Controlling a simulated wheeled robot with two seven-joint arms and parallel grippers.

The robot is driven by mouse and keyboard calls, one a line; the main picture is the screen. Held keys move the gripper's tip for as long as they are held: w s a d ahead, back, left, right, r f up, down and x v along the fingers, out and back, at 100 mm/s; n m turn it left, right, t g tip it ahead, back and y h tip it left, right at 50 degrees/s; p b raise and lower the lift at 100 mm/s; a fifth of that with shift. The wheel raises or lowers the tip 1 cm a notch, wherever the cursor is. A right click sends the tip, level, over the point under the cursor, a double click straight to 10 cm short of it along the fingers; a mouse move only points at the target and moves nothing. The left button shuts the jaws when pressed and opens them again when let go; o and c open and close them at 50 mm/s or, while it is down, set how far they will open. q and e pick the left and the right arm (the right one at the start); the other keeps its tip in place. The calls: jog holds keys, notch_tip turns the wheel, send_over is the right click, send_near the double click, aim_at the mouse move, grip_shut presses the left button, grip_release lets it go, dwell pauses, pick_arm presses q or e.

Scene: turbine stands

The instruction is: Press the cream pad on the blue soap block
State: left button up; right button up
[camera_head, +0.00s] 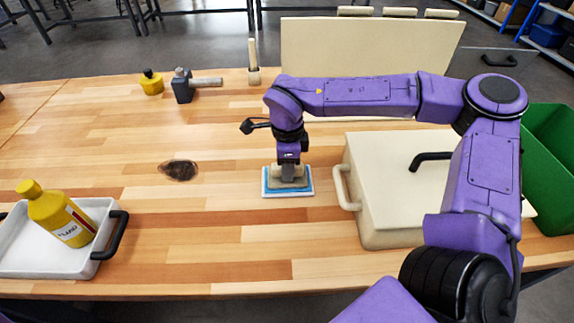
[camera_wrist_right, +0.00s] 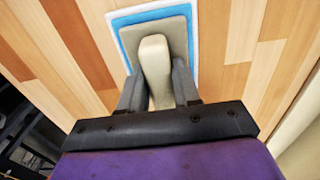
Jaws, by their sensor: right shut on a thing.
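The blue soap block (camera_head: 268,182) lies on a white base (camera_head: 287,195) on the table, left of the cream box. The cream pad (camera_head: 298,180) is flat over the block, with a blue border showing around it. My right gripper (camera_head: 289,170) points down above the block and is shut on the pad's handle. In the right wrist view, the cream handle (camera_wrist_right: 155,72) stands between the fingers and the pad (camera_wrist_right: 174,28) lies over the blue block (camera_wrist_right: 127,44). Pad and block look in contact; how hard they press cannot be told. My left gripper is not in view.
A cream box (camera_head: 385,185) stands right, beside a green bin (camera_head: 553,150). A white tray (camera_head: 98,262) holds a yellow bottle (camera_head: 62,215). A dark stain (camera_head: 179,171) marks the table. A hammer (camera_head: 183,88) and small yellow bottle (camera_head: 152,84) are behind.

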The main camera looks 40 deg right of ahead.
jog(key=shift+f+p, duration=0.15)
jog(key=shift+p, duration=0.2)
dwell(1.2)
notch_tip(320, 180, up, 7)
jog(key=p, duration=0.8)
jog(key=shift+r, duration=0.2)
jog(key=shift+f, duration=0.1)
